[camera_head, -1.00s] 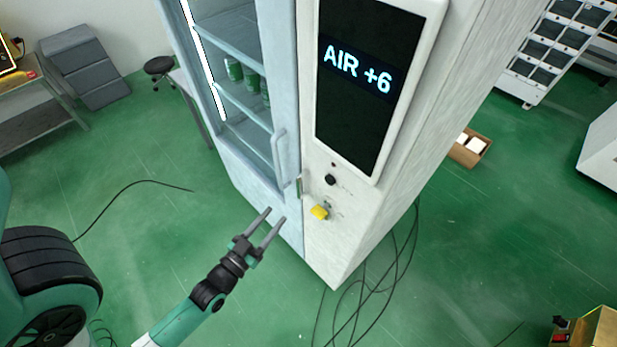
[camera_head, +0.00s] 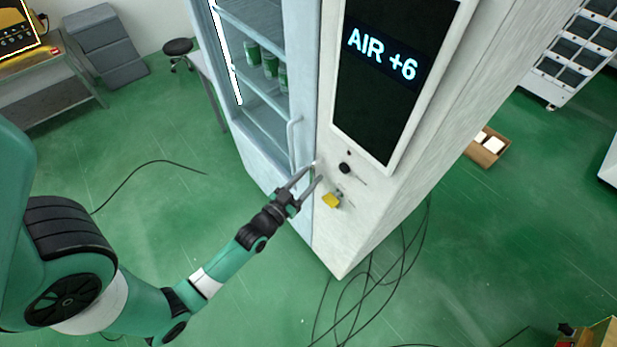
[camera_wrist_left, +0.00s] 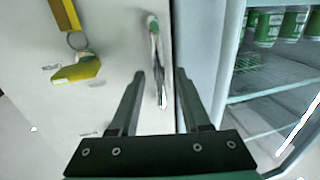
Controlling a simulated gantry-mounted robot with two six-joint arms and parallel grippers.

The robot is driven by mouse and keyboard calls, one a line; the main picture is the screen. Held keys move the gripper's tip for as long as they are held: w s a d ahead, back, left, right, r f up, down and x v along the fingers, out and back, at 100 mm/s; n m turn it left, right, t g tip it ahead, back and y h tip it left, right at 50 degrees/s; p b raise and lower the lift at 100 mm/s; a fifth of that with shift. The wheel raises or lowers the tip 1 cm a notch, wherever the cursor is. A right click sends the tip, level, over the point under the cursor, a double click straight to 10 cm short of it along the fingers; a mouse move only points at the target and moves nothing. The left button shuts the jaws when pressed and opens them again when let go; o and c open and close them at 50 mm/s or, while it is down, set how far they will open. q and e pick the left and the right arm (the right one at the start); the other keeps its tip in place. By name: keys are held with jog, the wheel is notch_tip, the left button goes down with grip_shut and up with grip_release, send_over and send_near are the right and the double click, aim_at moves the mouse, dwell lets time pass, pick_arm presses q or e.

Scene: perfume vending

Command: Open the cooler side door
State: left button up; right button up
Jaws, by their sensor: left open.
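The cooler's glass side door (camera_head: 262,150) looks shut, with a pale vertical handle (camera_head: 293,140) near its right edge. My left gripper (camera_head: 314,172) is open at the seam between this door and the white panel, just below the pale handle. In the left wrist view, a shiny metal handle (camera_wrist_left: 155,50) on the panel beside the seam shows between the two open fingers (camera_wrist_left: 160,75). The fingers are not closed on it; whether either touches it cannot be told. In the head view the fingers mostly cover the metal handle. My right gripper is not in view.
A yellow tag (camera_head: 332,201) hangs from a key on the panel, close right of the fingers, below a black knob (camera_head: 344,168). A screen (camera_head: 396,80) reads "AIR +6". Green cans (camera_head: 270,66) stand inside. Black cables (camera_head: 385,275) lie on the green floor.

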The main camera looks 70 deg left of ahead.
pick_arm(q)
grip_shut()
dwell(1.4)
